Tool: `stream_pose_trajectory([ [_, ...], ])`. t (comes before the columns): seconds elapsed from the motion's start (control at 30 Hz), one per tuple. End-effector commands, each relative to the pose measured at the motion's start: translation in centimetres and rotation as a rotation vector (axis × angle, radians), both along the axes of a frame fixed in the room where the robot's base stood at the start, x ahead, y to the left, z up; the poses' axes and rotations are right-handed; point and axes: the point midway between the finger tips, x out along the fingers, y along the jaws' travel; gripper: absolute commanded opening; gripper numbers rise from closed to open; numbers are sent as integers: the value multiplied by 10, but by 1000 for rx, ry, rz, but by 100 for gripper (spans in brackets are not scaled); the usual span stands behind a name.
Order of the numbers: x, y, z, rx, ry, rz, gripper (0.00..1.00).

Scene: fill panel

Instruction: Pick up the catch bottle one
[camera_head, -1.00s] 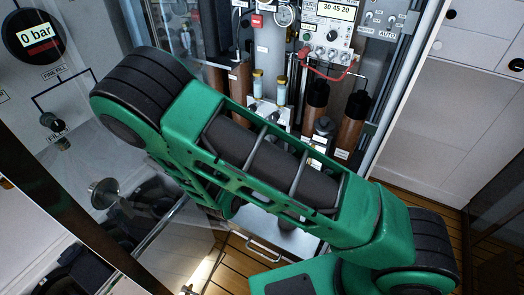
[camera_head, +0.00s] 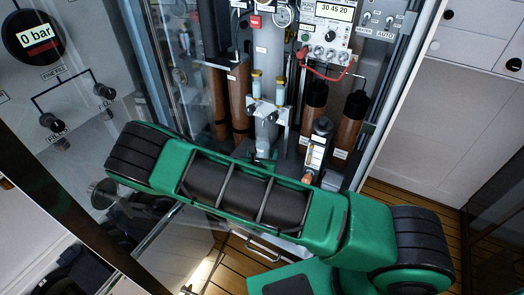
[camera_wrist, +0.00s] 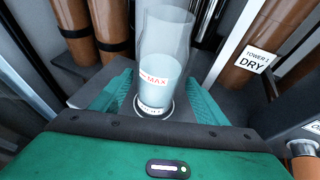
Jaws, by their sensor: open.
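A clear bottle (camera_wrist: 165,45) with pale liquid and a red MAX mark stands upright in the wrist view, its foot in a ring with a small label. My gripper (camera_wrist: 156,98) is open, with one teal finger to the left and one to the right of the bottle's lower part. I cannot tell whether either finger touches it. In the head view, my arm hides most of the gripper.
Brown cylinders (camera_wrist: 115,25) stand left of the bottle; another, labelled TOWER DRY (camera_wrist: 270,40), stands right. In the head view, two yellow-capped vials (camera_head: 256,86) (camera_head: 280,92) sit above a bracket. A red hose (camera_head: 325,75) hangs below the control box (camera_head: 328,33).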

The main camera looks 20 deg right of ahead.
Motion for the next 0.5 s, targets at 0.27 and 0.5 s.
stream_pose_trajectory([
  [0.27,34,-14,-10,-1,-2,-2,68],
  [0.5,43,-17,-15,1,0,0,68],
])
